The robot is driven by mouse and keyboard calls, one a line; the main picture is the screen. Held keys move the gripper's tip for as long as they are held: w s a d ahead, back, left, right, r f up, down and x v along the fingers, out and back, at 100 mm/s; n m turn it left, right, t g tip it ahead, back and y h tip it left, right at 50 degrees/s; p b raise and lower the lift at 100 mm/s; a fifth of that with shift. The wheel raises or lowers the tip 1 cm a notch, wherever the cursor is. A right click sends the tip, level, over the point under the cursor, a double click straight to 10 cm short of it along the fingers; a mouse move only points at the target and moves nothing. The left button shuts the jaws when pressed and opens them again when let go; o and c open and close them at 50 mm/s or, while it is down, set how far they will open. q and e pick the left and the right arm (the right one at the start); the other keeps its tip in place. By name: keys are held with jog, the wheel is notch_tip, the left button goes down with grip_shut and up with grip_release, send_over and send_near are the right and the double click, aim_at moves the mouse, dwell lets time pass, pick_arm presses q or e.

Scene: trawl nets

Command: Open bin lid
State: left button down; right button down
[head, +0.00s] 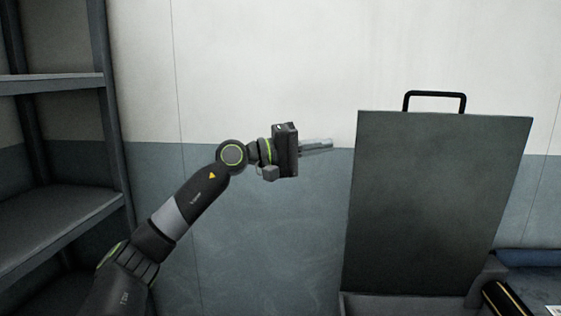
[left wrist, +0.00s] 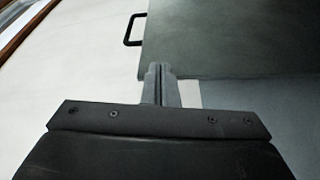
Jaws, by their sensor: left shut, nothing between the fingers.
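The bin lid (head: 435,200) is a dark grey-green panel that stands upright at the right of the head view, with a black bar handle (head: 435,95) on its top edge. Below it the bin's rim (head: 400,303) shows at the bottom edge of the picture; the rest of the bin is out of view. My left gripper (head: 330,146) is shut and empty, to the left of the lid near its upper left side. In the left wrist view the closed fingers (left wrist: 160,75) lie by the lid's edge (left wrist: 230,40); I cannot tell whether they touch it. My right gripper is not in view.
A grey metal shelf unit (head: 60,85) stands at the left, its visible boards empty. A white and blue-grey wall (head: 260,60) is behind. At the lower right, a dark object with a yellow stripe (head: 510,300) lies near a blue surface (head: 530,257).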

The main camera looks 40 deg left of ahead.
pick_arm(q)
jog(key=b+v, duration=0.8)
jog(key=v, duration=0.1)
dwell(0.4)
